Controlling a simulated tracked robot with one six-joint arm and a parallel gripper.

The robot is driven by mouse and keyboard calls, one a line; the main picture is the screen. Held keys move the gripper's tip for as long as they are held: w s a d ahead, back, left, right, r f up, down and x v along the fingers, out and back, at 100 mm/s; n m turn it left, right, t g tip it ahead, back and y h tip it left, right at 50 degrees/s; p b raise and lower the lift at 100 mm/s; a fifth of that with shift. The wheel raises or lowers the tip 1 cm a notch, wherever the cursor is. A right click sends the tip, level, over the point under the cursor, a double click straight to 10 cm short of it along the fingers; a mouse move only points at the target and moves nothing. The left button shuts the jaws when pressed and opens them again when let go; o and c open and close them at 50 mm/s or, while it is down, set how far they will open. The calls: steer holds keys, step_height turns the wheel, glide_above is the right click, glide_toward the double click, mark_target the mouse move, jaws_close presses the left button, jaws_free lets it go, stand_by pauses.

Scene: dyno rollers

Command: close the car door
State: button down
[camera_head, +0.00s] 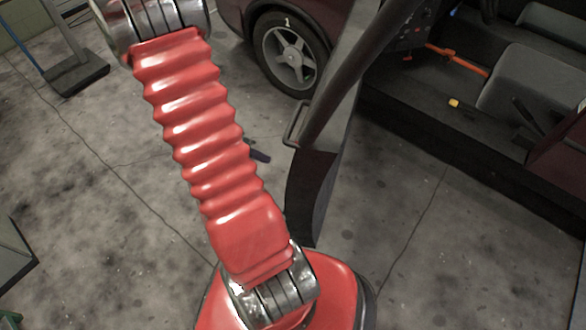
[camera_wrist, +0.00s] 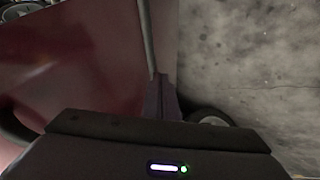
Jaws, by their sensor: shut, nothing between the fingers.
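The car door (camera_head: 325,150) stands open in the head view, seen nearly edge-on, with a loop-shaped handle (camera_head: 297,124) on its left side. The dark car body (camera_head: 450,130) is to its right, with the doorway open to the cabin. In the wrist view, a dark red panel (camera_wrist: 75,60) fills the left side. My gripper (camera_wrist: 162,80) shows there with its dark fingers shut and empty, pointing along the panel's edge. I cannot tell whether they touch it. In the head view, my red arm hides most of the gripper.
A car wheel (camera_head: 289,52) stands behind the door in the head view. A seat (camera_head: 535,90) and an orange bar (camera_head: 456,58) are inside the cabin. A dark stand (camera_head: 75,72) is at the upper left. The concrete floor (camera_head: 90,200) is mostly clear at the left.

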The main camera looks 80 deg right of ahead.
steer(key=shift+s+d+f, duration=0.1)
steer(key=shift+s+f, duration=0.05)
steer(key=shift+f, duration=0.05)
steer(key=s+d+f, duration=0.3)
steer(key=s+f, duration=0.4)
steer(key=s, duration=0.2)
steer(key=shift+d+f, duration=0.15)
steer(key=shift+f, duration=0.15)
stand_by(0.5)
steer(key=shift+s, duration=0.2)
stand_by(0.3)
